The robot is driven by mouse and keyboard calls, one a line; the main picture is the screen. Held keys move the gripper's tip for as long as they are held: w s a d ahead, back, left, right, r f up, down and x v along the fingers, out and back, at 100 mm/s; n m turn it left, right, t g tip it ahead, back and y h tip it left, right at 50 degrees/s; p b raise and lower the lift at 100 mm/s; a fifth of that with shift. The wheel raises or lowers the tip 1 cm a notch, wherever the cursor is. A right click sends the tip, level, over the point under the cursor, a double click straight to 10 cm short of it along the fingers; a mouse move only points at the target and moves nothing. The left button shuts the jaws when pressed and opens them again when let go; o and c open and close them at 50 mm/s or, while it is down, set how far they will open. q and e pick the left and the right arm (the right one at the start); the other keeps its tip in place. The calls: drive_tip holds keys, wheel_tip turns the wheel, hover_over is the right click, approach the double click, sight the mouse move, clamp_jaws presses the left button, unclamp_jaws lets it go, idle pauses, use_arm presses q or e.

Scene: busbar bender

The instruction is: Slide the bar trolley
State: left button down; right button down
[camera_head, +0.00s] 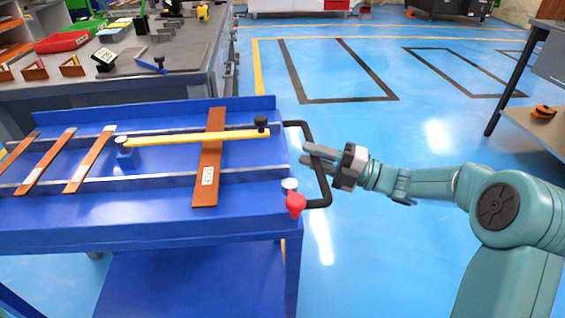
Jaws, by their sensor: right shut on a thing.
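The bar trolley (240,235) is a blue metal cart at the left and centre, with copper bars lying across rails on its top. A wide copper bar (208,160) with a white label lies under a yellow arm (190,138) with black and blue ends. A black handle (326,190) sticks out from the trolley's right end. My right gripper (318,158) is shut on this handle, reaching in from the right. A red knob (295,203) sits at the trolley's near right corner. My left gripper is not in view.
A grey workbench (190,60) with red and green bins stands behind the trolley at the left. Blue floor (420,135) with black and yellow markings is open behind and right. A table (540,120) holding an orange item stands at the right edge.

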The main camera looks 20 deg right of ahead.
drive_tip(key=shift+s+d, duration=0.3)
drive_tip(key=shift+d, duration=0.75)
drive_tip(key=shift+s+d, duration=0.25)
drive_tip(key=shift+d, duration=0.8)
drive_tip(key=c, duration=1.1)
unclamp_jaws()
drive_tip(key=shift+o, duration=0.2)
drive_tip(key=p+v, duration=0.2)
drive_tip(key=v, duration=1.4)
drive_tip(key=shift+s+d, duration=0.1)
drive_tip(key=shift+d, duration=0.05)
